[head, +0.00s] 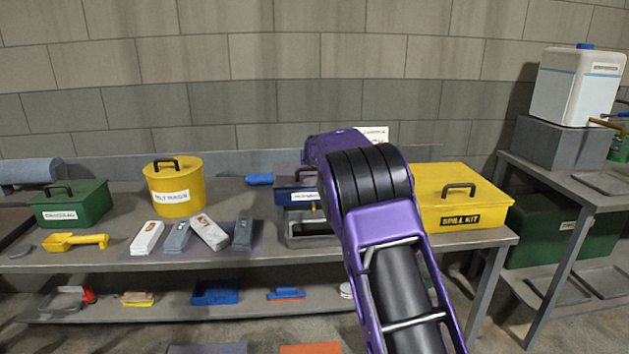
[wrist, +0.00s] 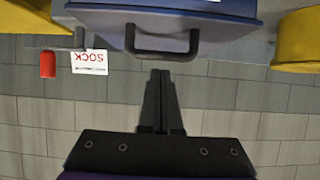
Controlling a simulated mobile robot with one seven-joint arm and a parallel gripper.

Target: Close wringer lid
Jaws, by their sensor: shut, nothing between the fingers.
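The wringer (head: 295,200) is a blue-topped box with a grey lower body on the bench, partly hidden behind my arm in the head view. Its blue lid (wrist: 215,12) fills the top of the wrist view, with a dark loop handle (wrist: 163,56) on it. The head view does not show clearly how far the lid stands open. My gripper (wrist: 160,72) is shut and empty, its fingertips close to the handle in the picture; I cannot tell if they touch. The gripper is hidden behind the arm in the head view.
A yellow spill kit box (head: 460,200) stands right of the wringer. A yellow bucket (head: 174,190), a green case (head: 70,205) and several packets stand left. A white sign (wrist: 90,62) and a red item (wrist: 48,65) are near the block wall behind.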

